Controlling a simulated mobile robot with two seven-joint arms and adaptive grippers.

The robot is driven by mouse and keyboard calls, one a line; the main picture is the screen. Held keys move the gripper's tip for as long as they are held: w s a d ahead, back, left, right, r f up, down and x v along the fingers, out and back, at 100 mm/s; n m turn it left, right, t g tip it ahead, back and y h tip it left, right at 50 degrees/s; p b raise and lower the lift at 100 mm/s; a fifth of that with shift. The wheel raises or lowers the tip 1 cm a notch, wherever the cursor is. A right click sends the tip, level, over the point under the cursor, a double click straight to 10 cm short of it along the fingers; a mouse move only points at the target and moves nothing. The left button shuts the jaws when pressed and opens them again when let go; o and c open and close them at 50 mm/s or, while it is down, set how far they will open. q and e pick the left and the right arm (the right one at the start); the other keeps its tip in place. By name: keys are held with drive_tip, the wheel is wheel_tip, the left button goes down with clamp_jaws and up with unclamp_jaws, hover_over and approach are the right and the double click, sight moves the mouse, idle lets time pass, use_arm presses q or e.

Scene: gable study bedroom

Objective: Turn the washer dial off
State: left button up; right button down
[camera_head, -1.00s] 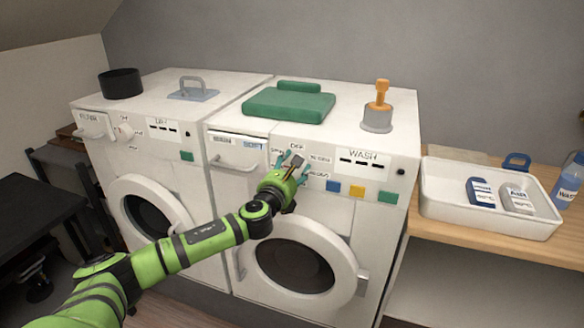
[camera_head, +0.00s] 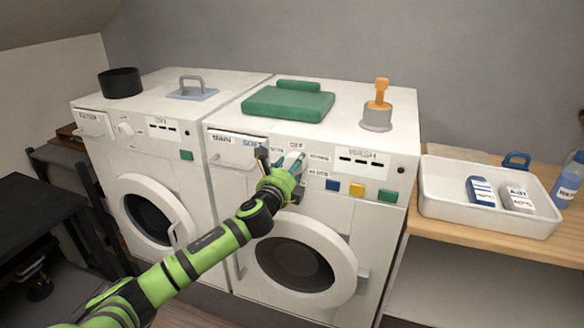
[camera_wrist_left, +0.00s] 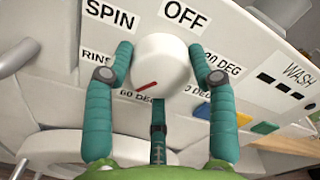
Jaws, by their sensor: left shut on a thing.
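The washer dial is a white round knob (camera_wrist_left: 165,68) with a red mark on its lower left part, seen in the left wrist view. Labels SPIN, OFF, RINSE and degree settings surround it; OFF (camera_wrist_left: 186,14) stands at its upper right. In the head view the dial (camera_head: 293,159) sits on the right-hand machine's panel, partly hidden by my gripper. My left gripper (camera_head: 283,158) is shut on the dial, with teal fingers at both sides of it in the wrist view (camera_wrist_left: 158,62). My right gripper is not in view.
The washer (camera_head: 380,224) has blue, yellow and green buttons right of the dial. A dryer (camera_head: 165,165) stands at left. A white tray (camera_head: 440,205) with packages is at right.

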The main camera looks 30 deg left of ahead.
use_arm(q)
drive_tip(key=n, duration=0.5)
drive_tip(key=shift+a+r+n, duration=0.3)
drive_tip(key=shift+r, duration=0.1)
drive_tip(key=n, duration=0.5)
drive_tip(key=shift+f+n+p, duration=0.15)
drive_tip(key=shift+n+p, duration=0.15)
drive_tip(key=n+p, duration=0.2)
drive_tip(key=n, duration=0.8)
drive_tip(key=d+n+p, duration=0.1)
drive_tip(key=n+p, duration=0.2)
drive_tip(key=n, duration=0.8)
drive_tip(key=f+n+p, duration=0.1)
drive_tip(key=n+p, duration=0.2)
drive_tip(key=n, duration=0.8)
drive_tip(key=shift+w+d+f, duration=0.1)
drive_tip(key=shift+d, duration=0.15)
drive_tip(key=shift+p, duration=0.3)
drive_tip(key=o, duration=1.2)
drive_tip(key=shift+d, duration=0.1)
drive_tip(key=shift+c, duration=0.2)
drive_tip(key=shift+w+r, duration=0.15)
drive_tip(key=shift+r, duration=0.05)
